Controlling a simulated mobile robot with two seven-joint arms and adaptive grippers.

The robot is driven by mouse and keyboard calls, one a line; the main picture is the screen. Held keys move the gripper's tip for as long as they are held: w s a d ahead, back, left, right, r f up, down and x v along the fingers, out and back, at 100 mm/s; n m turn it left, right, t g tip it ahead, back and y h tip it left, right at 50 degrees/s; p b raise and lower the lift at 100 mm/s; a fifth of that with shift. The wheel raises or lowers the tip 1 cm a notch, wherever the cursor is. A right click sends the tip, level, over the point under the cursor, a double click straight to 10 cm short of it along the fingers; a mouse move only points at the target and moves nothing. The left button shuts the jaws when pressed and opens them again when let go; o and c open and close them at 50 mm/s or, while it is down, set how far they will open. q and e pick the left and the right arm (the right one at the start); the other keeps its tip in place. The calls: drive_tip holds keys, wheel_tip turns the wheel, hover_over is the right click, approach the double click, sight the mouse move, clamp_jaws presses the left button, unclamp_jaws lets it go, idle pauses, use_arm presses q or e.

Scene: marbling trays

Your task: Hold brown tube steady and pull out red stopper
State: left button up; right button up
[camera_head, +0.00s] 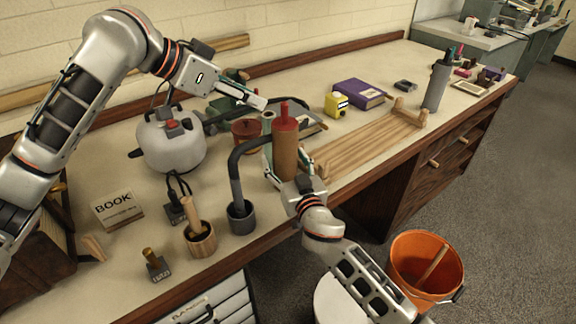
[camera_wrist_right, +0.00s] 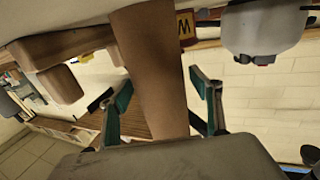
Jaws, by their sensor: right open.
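The brown tube (camera_head: 285,157) stands upright near the front edge of the bench, with the red stopper (camera_head: 284,118) in its top. My right gripper (camera_head: 291,176) is open around the tube's lower part. In the right wrist view the brown tube (camera_wrist_right: 150,65) passes between the two fingers of my right gripper (camera_wrist_right: 163,100); the stopper does not show there. My left gripper (camera_head: 250,97) is up and left of the stopper, apart from it. Whether its jaws are open is unclear.
A grey pot with a dark curved handle (camera_head: 241,216) stands just left of the tube. A kettle (camera_head: 170,141) and a reddish pot (camera_head: 246,131) are behind it. A slatted wooden rack (camera_head: 367,143) lies to the right. An orange bucket (camera_head: 427,262) stands on the floor.

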drive_tip(key=c, duration=1.2)
drive_tip(key=shift+c, duration=0.8)
